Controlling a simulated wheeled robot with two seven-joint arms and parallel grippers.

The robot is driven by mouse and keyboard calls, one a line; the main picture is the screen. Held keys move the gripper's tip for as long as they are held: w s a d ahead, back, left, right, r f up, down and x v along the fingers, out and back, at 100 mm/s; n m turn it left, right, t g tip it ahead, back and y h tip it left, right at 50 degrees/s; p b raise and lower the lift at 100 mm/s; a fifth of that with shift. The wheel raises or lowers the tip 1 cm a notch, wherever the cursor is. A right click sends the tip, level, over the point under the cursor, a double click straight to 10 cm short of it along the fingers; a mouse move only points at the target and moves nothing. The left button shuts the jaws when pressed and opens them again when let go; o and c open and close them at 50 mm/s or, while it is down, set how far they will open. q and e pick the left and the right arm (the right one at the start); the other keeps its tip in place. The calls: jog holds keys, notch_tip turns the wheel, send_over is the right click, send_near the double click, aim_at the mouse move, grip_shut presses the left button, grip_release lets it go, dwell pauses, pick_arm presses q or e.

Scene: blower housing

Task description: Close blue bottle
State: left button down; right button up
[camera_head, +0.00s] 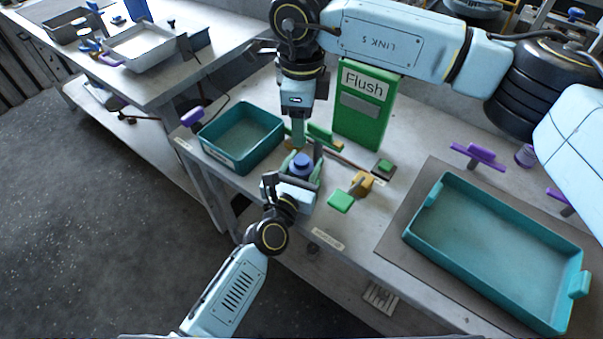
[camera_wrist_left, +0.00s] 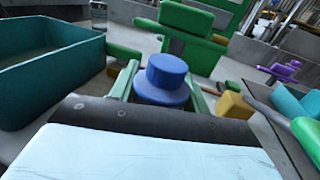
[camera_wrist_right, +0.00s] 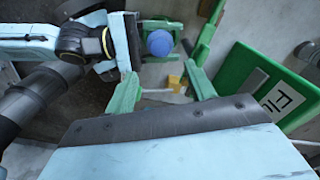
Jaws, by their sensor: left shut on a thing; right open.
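The blue bottle (camera_head: 302,166) with its blue cap stands between the fingers of my left gripper (camera_head: 303,178), which is shut on it. In the left wrist view the round blue top (camera_wrist_left: 165,72) sits on the wider blue body (camera_wrist_left: 161,94); I cannot tell how tightly it sits. My right gripper (camera_head: 298,135) is above and behind the bottle, pointing down, open and empty. In the right wrist view the bottle's blue top (camera_wrist_right: 159,43) shows beyond and between the green fingers, apart from them. The bottle's lower part is hidden by my left gripper.
A teal bin (camera_head: 243,153) stands left of the bottle. A green Flush panel (camera_head: 366,110) stands behind it. A yellow block (camera_head: 362,184) and green pad (camera_head: 341,201) lie to the right. A large teal tray (camera_head: 495,211) occupies the right of the table.

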notch_tip(320, 180, up, 2)
jog(key=shift+r, duration=0.25)
pick_arm(q)
jog(key=c, duration=0.6)
grip_release()
jog(key=v, duration=1.3)
jog(key=shift+s, duration=0.2)
pick_arm(e)
jog(key=shift+r, duration=0.1)
pick_arm(q)
jog(key=shift+f, duration=0.1)
